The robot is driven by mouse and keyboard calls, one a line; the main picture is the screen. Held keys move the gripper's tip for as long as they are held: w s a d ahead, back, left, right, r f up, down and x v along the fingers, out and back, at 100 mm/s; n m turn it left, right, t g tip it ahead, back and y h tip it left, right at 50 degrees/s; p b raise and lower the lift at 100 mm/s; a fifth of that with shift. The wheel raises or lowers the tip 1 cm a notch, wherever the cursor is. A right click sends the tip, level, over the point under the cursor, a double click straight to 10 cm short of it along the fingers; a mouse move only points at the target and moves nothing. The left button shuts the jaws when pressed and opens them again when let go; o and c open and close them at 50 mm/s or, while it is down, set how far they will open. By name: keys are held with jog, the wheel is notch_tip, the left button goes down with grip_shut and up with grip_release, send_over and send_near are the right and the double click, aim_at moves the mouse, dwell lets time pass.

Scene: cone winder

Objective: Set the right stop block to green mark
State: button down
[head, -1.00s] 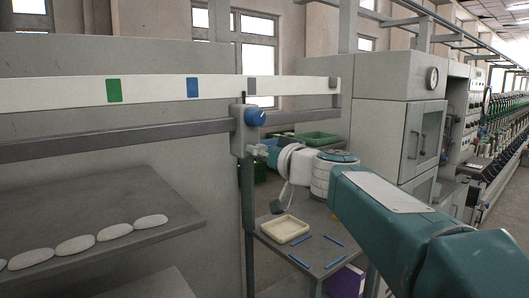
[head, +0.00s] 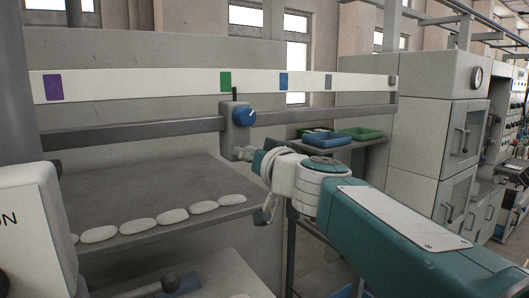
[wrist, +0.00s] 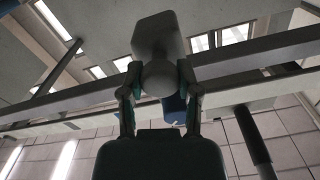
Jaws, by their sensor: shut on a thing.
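The stop block (head: 236,138) is a grey block with a blue knob (head: 246,115) and a thin dark pointer (head: 234,94) on top. It sits on the grey rail (head: 140,134). The green mark (head: 225,81) is on the white strip above the rail. The pointer appears just right of the green mark. My gripper (head: 245,153) is at the block's lower front. In the wrist view, my gripper (wrist: 160,92) has its fingers on both sides of the block's rounded grip (wrist: 160,77). Its exact contact is partly hidden in the head view.
The strip also bears a purple mark (head: 53,87) at left, and a blue mark (head: 284,81) and a grey mark (head: 328,83) at right. Below is a grey shelf (head: 130,190) with several white oval pieces. Green and blue trays (head: 325,138) stand behind the arm.

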jog(key=shift+s+a, duration=0.5)
jog(key=shift+a, duration=0.25)
jog(key=shift+c, duration=1.5)
grip_release()
jog(key=v, duration=1.2)
jog(key=shift+f, duration=0.1)
